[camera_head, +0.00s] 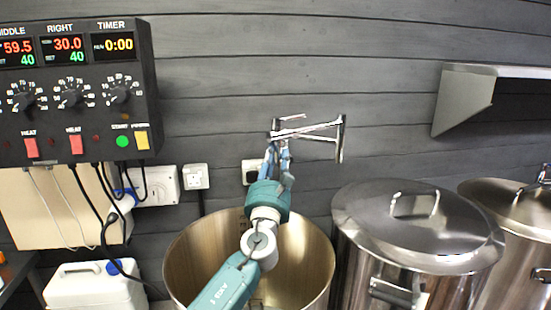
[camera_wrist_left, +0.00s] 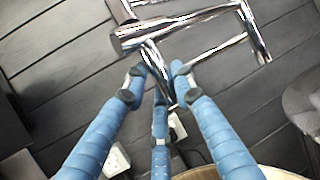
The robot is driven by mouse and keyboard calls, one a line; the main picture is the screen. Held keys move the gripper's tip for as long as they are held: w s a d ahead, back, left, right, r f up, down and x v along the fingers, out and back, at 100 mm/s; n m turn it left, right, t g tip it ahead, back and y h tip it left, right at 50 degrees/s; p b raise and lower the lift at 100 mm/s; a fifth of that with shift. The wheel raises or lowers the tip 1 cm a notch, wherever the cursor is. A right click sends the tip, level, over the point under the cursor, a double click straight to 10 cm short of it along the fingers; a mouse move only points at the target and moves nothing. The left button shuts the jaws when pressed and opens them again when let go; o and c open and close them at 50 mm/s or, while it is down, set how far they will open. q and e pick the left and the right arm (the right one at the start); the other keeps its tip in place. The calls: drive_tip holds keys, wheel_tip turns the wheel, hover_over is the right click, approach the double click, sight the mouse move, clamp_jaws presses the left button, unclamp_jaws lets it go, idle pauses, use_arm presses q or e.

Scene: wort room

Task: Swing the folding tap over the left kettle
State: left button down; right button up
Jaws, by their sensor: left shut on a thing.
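The chrome folding tap (camera_head: 318,130) is on the dark plank wall, with its jointed pipes folded back across each other above the open kettle's right side. It also shows close up in the left wrist view (camera_wrist_left: 195,24). My left gripper (camera_head: 278,152) is at the tap's left end. In the left wrist view its blue fingers (camera_wrist_left: 159,82) are closed around the short pipe hanging from that end. The open, empty steel kettle (camera_head: 186,262), leftmost of the kettles, stands below my left arm. My arm hides part of its inside. My right gripper is not in view.
A lidded kettle (camera_head: 418,225) stands right of the open one, with another kettle (camera_head: 520,205) farther right. A steel wall shelf (camera_head: 468,98) is at upper right. The control box (camera_head: 80,95) with hanging cables is at upper left, above a white canister (camera_head: 92,285).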

use_arm(q)
drive_tip(key=shift+d, duration=0.2)
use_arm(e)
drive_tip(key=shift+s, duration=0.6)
use_arm(q)
drive_tip(key=c, duration=1.7)
unclamp_jaws()
drive_tip(key=shift+s, duration=0.1)
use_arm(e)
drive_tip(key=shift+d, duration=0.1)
use_arm(q)
drive_tip(key=shift+s+f, duration=0.25)
drive_tip(key=shift+s, duration=0.1)
drive_tip(key=v, duration=1.1)
